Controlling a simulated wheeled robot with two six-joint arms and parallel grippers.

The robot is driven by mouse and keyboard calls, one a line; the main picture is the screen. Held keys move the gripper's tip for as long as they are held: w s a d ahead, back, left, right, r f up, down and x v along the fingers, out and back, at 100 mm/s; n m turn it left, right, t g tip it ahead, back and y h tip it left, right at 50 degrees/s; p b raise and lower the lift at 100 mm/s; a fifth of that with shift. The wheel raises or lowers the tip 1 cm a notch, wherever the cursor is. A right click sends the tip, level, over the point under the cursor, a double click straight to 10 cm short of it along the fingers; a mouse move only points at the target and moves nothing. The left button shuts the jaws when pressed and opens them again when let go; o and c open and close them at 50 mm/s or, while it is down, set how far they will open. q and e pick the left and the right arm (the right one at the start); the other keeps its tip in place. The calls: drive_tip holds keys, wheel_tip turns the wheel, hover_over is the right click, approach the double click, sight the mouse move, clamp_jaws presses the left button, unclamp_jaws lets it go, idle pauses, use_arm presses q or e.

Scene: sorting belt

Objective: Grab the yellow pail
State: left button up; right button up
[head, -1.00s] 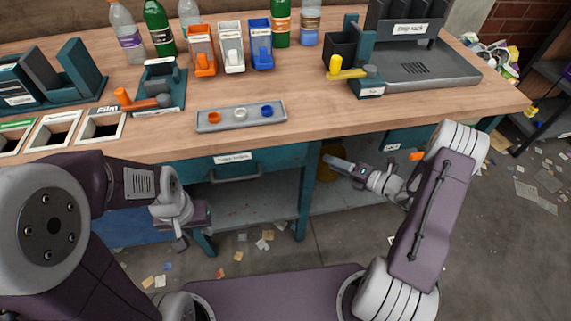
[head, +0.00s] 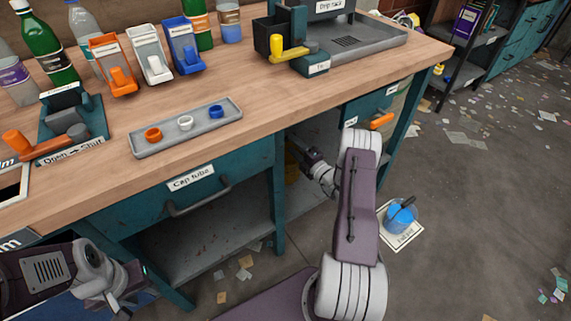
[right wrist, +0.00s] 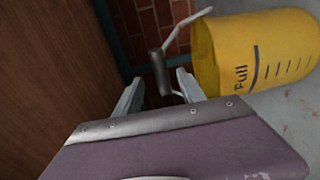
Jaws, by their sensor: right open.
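The yellow pail (right wrist: 255,50) fills the upper right of the right wrist view. It is marked "Full" with a scale and has a wire handle with a dark grip (right wrist: 160,72). In the head view the right gripper (head: 297,149) reaches under the bench, partly in shadow. My left gripper (head: 146,281) is low at the left, and its jaws are unclear.
The wooden bench top (head: 265,95) and the drawer (head: 190,180) lie above the shelf space. A bench leg (head: 280,195) stands beside my right gripper. A blue pail (head: 402,217) stands on a paper on the floor at right. Open floor lies further right.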

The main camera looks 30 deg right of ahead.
drive_tip(key=w, duration=0.2)
drive_tip(key=shift+w+a+f, duration=0.1)
drive_tip(key=shift+w+a, duration=0.1)
drive_tip(key=shift+w, duration=0.15)
clamp_jaws()
idle(1.0)
